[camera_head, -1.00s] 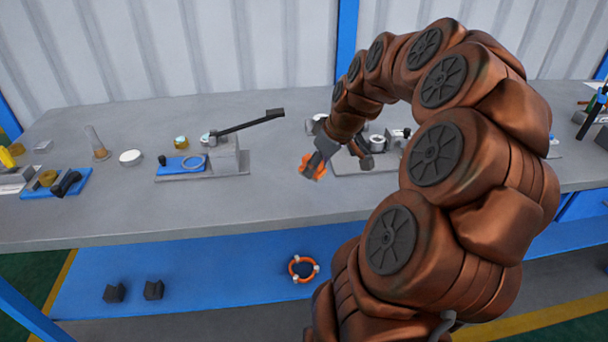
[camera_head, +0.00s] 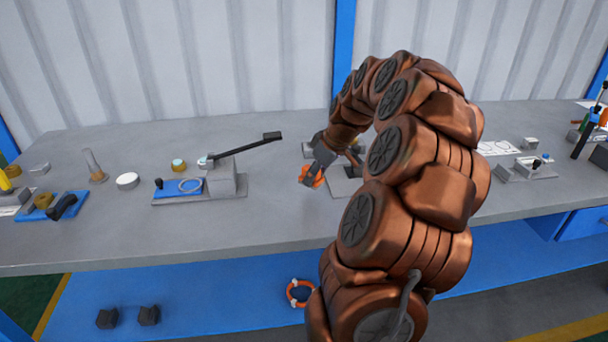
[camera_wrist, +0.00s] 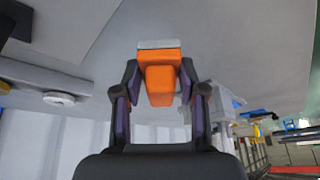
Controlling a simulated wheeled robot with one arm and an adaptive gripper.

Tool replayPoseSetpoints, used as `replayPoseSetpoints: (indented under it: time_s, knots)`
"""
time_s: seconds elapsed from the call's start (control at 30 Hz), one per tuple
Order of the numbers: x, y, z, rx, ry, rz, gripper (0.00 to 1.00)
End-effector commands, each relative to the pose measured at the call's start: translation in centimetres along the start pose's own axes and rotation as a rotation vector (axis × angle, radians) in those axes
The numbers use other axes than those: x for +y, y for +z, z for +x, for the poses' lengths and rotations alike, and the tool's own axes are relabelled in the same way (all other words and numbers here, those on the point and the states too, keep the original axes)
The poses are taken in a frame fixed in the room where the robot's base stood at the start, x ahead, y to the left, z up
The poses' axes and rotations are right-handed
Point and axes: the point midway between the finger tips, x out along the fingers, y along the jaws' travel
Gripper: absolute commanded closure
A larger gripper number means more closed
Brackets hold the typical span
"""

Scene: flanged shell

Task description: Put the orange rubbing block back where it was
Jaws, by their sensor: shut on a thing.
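The orange rubbing block (camera_wrist: 160,78) is held between the two fingers of my gripper (camera_wrist: 160,95) in the wrist view. It is orange with a pale grey strip along its far end. In the head view the block (camera_head: 312,176) shows as an orange patch at the end of my arm, above the grey bench (camera_head: 270,215). My gripper (camera_head: 322,160) is shut on it, near the middle of the bench and just left of a grey plate (camera_head: 345,184). My arm hides much of that plate and the bench behind it.
Left of my gripper stands a grey fixture with a black lever (camera_head: 225,178) and a blue pad. A white disc (camera_head: 127,181) and a brown-based cone (camera_head: 95,168) stand farther left. A small fixture (camera_head: 527,168) is at right. The bench's front strip is clear.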

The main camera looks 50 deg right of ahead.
Motion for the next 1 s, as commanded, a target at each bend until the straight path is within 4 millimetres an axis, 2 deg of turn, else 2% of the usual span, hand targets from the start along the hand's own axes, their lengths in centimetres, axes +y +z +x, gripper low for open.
replayPoseSetpoints:
  time_s: [0.2,0.37,0.7,1.0]
  knots:
    - [1.2,-2.5,1.4,-0.002,-0.001,-0.001,1.0]
    - [1.7,-3.5,1.8,0.001,0.002,0.0,1.0]
    - [2.1,-4.4,2.4,0.0,-0.001,0.0,1.0]
    - [2.1,-3.0,5.2,-0.004,-0.005,0.001,1.0]
